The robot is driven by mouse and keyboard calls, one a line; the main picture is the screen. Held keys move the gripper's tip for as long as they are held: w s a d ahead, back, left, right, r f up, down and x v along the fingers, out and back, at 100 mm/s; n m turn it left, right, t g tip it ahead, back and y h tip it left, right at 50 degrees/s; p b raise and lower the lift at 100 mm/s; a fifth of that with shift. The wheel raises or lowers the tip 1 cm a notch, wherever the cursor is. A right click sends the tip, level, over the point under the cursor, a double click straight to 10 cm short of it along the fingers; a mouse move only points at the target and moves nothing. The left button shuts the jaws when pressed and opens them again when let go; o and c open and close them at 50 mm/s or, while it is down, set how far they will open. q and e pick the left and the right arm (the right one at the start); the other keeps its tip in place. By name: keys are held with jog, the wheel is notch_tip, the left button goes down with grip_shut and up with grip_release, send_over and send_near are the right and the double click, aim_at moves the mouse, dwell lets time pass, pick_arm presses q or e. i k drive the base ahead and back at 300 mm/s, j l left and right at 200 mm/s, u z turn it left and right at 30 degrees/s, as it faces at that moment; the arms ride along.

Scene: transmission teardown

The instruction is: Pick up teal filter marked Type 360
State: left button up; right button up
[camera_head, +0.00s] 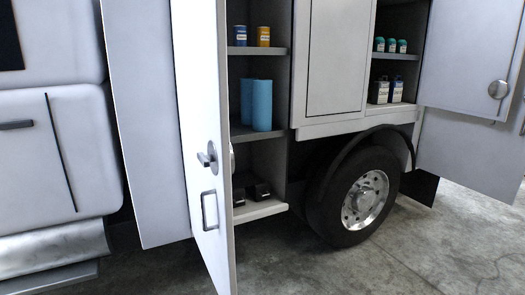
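Several small teal-capped cylinders (391,45) with pale labels stand upright in a row on the upper shelf of the open right cabinet. They look like the teal filters, but the labels are too small to read, so I cannot tell which is marked Type 360. Neither of my grippers is in view.
Below them, dark-topped, pale-labelled containers (379,91) stand on a lower shelf. An open door (468,58) hangs at right. The left cabinet holds a blue can (240,36), an orange can (263,37) and blue rolls (262,105). Its door (205,110) stands open. A wheel (362,201) sits below.

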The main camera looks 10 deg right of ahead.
aim_at(378, 45)
jog(key=i+l, duration=0.15)
jog(key=l, duration=0.4)
jog(key=i+l, duration=0.15)
jog(key=l, duration=0.4)
jog(key=i+l, duration=0.15)
jog(key=l, duration=0.45)
jog(key=i+l, duration=0.15)
jog(key=l, duration=0.4)
jog(key=i+l, duration=0.15)
jog(key=l, duration=0.4)
jog(key=i+l, duration=0.2)
jog(key=l, duration=0.35)
jog(key=i+l, duration=0.15)
jog(key=l, duration=0.4)
jog(key=i+l, duration=0.15)
jog(key=l, duration=0.45)
jog(key=i+l, duration=0.1)
jog(key=l, duration=0.35)
jog(key=i+l, duration=0.1)
jog(key=l, duration=0.35)
jog(key=i+l, duration=0.1)
jog(key=l, duration=0.85)
jog(key=i, duration=0.05)
